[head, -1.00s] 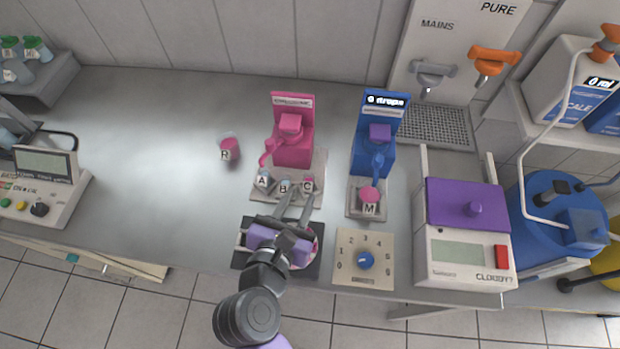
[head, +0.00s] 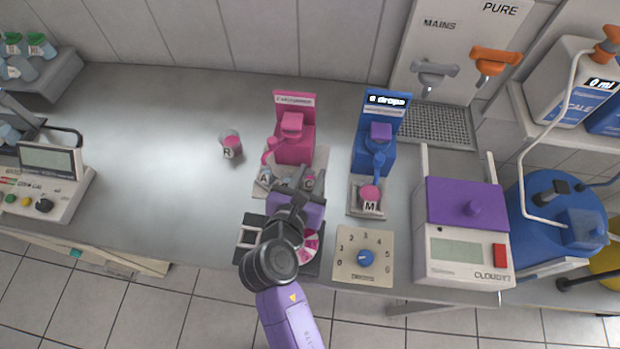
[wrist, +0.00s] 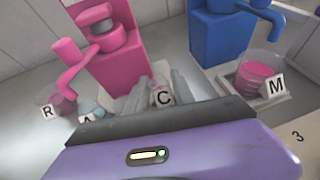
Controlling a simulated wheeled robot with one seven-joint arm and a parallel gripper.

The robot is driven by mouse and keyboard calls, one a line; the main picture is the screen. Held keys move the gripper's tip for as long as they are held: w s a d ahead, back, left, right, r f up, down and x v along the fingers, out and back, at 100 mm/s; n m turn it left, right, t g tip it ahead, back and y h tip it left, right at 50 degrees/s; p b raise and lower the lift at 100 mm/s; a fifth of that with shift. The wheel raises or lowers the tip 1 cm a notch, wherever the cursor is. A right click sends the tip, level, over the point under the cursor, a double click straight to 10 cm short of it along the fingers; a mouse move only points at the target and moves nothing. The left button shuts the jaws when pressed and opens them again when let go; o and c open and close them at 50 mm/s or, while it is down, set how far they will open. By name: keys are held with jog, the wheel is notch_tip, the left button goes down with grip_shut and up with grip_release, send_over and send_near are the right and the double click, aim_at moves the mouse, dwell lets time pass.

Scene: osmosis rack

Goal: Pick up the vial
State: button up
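Three small labelled vials stand on the grey base of the pink dispenser (head: 293,138). Vial A (head: 264,177) is at the left, vial B, mostly hidden by my gripper, is in the middle, and vial C (head: 309,180) is at the right. My gripper (head: 288,181) reaches the vials from the front, its fingers apart. In the wrist view, vial C (wrist: 163,98) shows between the two fingers and vial A (wrist: 88,120) lies left of them. I cannot tell whether a finger touches a vial.
A pink-filled beaker R (head: 230,147) stands left of the dispenser. The blue dispenser (head: 374,150) with beaker M (head: 370,197) is to the right. A dial box (head: 364,257) and a purple-lidded instrument (head: 468,208) stand further right. The bench's left middle is clear.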

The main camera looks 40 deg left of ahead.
grip_shut()
